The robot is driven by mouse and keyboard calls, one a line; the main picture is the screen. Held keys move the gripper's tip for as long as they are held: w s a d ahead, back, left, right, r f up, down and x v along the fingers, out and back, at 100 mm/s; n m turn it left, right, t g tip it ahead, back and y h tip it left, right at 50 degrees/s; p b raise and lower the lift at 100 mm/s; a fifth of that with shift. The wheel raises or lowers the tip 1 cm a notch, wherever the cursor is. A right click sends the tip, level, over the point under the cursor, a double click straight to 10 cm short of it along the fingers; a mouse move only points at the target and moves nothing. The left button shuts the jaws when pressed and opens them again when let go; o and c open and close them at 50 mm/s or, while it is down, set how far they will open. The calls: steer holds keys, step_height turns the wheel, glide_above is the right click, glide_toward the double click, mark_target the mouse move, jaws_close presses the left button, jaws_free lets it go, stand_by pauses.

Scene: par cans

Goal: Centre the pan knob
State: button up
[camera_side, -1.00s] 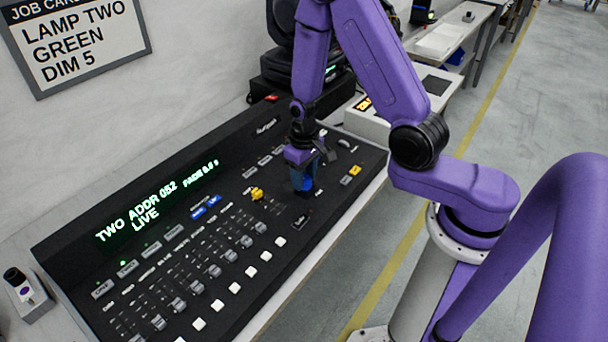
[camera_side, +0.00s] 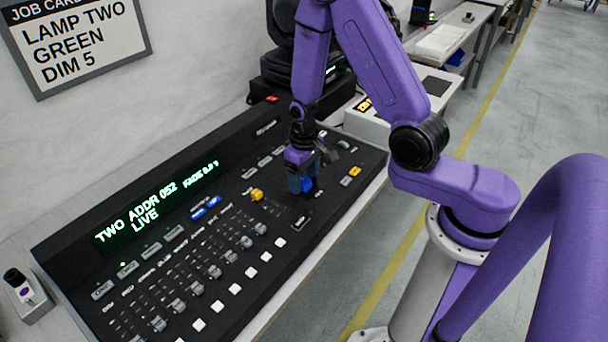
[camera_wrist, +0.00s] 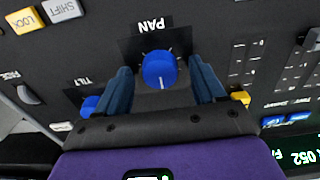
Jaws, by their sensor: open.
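The blue pan knob (camera_wrist: 158,68) sits on the dark console under the upside-down PAN label in the wrist view. Its white pointer line runs toward the bottom of that picture, away from the label, close to straight. My gripper (camera_wrist: 161,72) is open, with one blue-grey finger on each side of the knob and visible gaps between. In the side view my gripper (camera_side: 304,178) is down over the knob (camera_side: 307,185), which shows partly between the fingers. The console display (camera_side: 157,203) reads "TWO ADDR 052", "LIVE".
A yellow knob (camera_side: 257,195) stands left of my gripper, with several faders beyond it. A blue tilt knob (camera_wrist: 90,105) is partly hidden beside a finger. SHIFT (camera_wrist: 62,9) and LOCK (camera_wrist: 23,20) buttons lie near the pan knob. A job card (camera_side: 75,40) hangs on the wall.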

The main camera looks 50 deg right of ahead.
mark_target(304, 180)
step_height(304, 180, up, 17)
steer(key=shift+r, duration=0.2)
stand_by(0.7)
steer(key=shift+a, duration=0.1)
steer(key=s+a+r+n, duration=0.1)
steer(key=s+a+n, duration=0.2)
steer(key=s+n, duration=0.3)
steer(key=s+a+r+n, duration=0.1)
steer(key=s+a+n, duration=0.2)
steer(key=s, duration=1.3)
steer(key=shift+s+n, duration=0.35)
steer(key=shift+n, duration=1.45)
steer(key=shift+w+r, duration=0.1)
